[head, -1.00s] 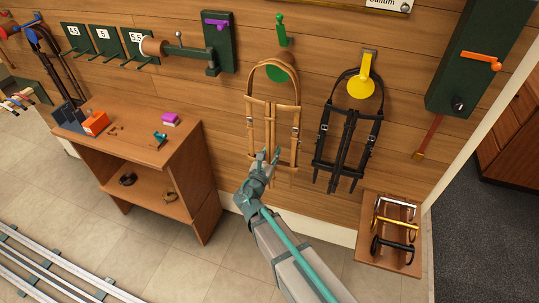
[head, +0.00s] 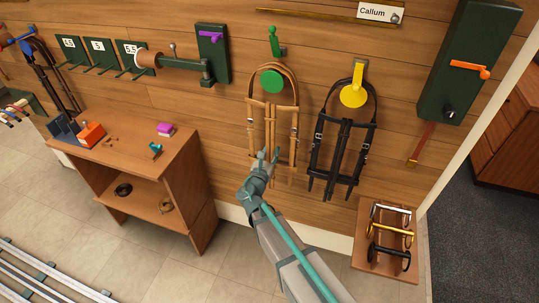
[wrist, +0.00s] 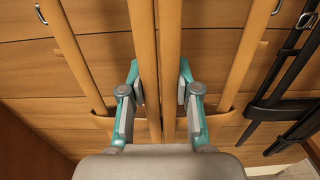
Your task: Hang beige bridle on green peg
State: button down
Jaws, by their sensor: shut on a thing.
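The beige bridle (head: 251,112) is upright against the wooden wall. Whether the loop bears on the peg is too small to tell. My gripper (head: 267,157) is at the lower middle of the bridle. In the wrist view my gripper (wrist: 160,85) is shut on the two central tan straps (wrist: 171,45), which run between its fingers. The side straps (wrist: 73,50) pass outside the fingers.
A black bridle (head: 343,130) hangs from a yellow peg (head: 354,94) close on the right. A wooden shelf unit (head: 185,150) stands at left, and a small rack of bits (head: 365,245) at lower right.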

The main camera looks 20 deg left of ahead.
jog(key=shift+w, duration=0.3)
jog(key=shift+w+f+b, duration=0.5)
jog(key=shift+f+b, duration=0.2)
jog(key=shift+b, duration=0.15)
jog(key=c, duration=0.7)
grip_release()
jog(key=shift+c, duration=0.2)
jog(key=shift+f, duration=0.1)
